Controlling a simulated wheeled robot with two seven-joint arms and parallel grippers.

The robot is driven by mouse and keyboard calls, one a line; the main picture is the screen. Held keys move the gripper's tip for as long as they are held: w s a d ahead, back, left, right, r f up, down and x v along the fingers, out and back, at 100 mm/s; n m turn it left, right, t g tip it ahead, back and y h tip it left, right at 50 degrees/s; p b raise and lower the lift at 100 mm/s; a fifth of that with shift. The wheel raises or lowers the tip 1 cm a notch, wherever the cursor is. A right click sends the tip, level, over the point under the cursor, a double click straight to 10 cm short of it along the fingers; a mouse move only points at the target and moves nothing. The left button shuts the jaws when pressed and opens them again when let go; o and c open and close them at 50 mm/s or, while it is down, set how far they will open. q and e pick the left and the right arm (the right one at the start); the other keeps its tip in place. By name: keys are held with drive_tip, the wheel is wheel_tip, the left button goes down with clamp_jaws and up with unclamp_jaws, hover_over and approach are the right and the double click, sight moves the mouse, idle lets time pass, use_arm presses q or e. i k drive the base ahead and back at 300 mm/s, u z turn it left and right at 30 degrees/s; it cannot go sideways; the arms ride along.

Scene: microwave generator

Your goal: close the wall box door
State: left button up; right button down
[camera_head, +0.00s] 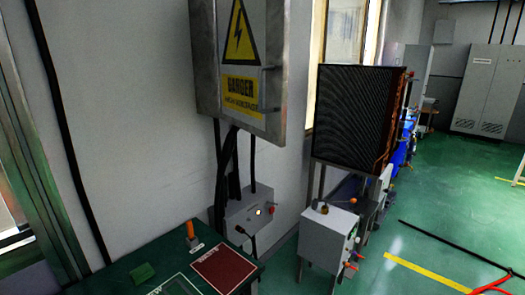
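The wall box (206,60) is a grey metal cabinet high on the white wall, cut off by the top edge. Its door (257,118) carries a yellow and black lightning triangle and a yellow "DANGER" label. A grey handle (269,88) stands out near the door's right edge. The top of the door is out of view, and I cannot tell from here whether it is fully shut or ajar. Neither of my grippers is in view.
Black cables hang below the box to a small grey control box (246,215). A dark green table (130,272) holds a red mat (223,268) and an orange-handled tool (191,234). A black finned panel (352,117) stands right, near a white unit (326,240).

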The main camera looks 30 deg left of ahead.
sight(254, 36)
drive_tip(key=u, duration=1.15)
